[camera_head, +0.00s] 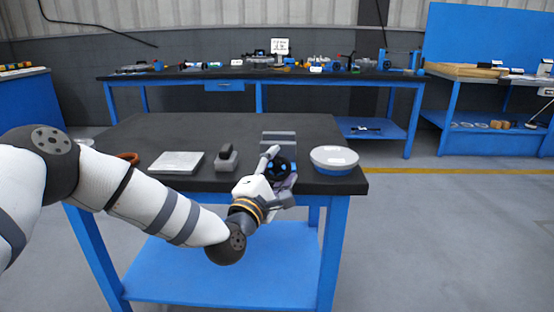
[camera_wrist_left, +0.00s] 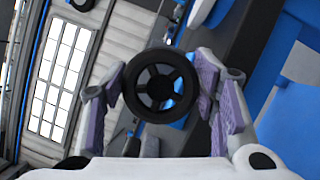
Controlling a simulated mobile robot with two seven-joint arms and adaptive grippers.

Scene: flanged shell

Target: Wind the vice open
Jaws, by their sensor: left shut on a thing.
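The vice (camera_head: 279,136) stands near the front right of the dark-topped table, mostly hidden behind my left gripper. Its black spoked handwheel (camera_head: 279,168) faces me; in the left wrist view the wheel (camera_wrist_left: 160,86) sits between the two finger pads. My left gripper (camera_head: 277,171) is shut on the handwheel, with a finger on either side of its rim. My right gripper is in neither view.
On the tabletop (camera_head: 150,127) are a round white-topped container (camera_head: 334,158) right of the vice, a small grey block-like object (camera_head: 226,158), a pale flat plate (camera_head: 176,163) and a brown ring (camera_head: 128,157). The table's back half is clear. A cluttered bench (camera_head: 300,74) stands behind.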

